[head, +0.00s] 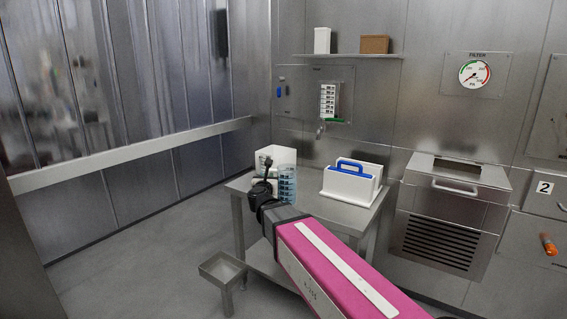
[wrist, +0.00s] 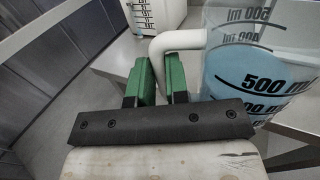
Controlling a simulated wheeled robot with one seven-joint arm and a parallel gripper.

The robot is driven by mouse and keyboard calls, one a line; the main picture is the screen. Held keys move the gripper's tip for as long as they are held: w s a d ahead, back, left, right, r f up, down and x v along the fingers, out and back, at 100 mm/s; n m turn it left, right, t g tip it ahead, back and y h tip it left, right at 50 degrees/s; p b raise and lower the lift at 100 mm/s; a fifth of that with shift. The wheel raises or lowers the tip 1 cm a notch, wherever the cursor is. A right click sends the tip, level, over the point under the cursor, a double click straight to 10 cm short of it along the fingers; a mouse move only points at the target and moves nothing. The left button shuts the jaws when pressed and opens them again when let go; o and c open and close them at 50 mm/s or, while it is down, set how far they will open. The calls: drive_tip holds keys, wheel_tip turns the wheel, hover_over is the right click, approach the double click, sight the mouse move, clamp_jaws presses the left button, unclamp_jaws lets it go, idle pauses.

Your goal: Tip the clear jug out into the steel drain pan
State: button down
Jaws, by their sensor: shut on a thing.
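The clear jug (head: 287,184) holds blue liquid and has dark measuring marks. It looks upright at the steel table, but I cannot tell whether its base touches the top. In the wrist view the jug (wrist: 255,75) is at the right, its lower part cut off. My gripper (head: 267,172) is left of the jug. Its green fingers (wrist: 160,78) are shut on the jug's pale handle (wrist: 180,40). The steel drain pan (head: 222,267) is a shallow open tray on a post, low in front of the table's left side, apart from the jug. It looks empty.
The steel table (head: 340,213) bears a white caddy with a blue handle (head: 350,181) to the right and a white box (head: 277,155) behind my gripper. A steel cabinet (head: 455,215) stands further right. The floor left of the pan is clear.

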drive_tip(key=s+d+f+m+g+h, duration=0.2)
drive_tip(key=s+d+f+m+h, duration=0.1)
drive_tip(key=d, duration=0.5)
drive_tip(key=s+d+f+m+g+h, duration=0.2)
drive_tip(key=s+d+f+m+h, duration=0.1)
drive_tip(key=d, duration=0.5)
drive_tip(key=s+d+f+m+g+h, duration=0.2)
drive_tip(key=s+d+h, duration=0.3)
drive_tip(key=d, duration=0.4)
drive_tip(key=shift+f+m+g+h, duration=0.4)
drive_tip(key=shift+f+m+h, duration=0.1)
drive_tip(key=shift+f, duration=0.3)
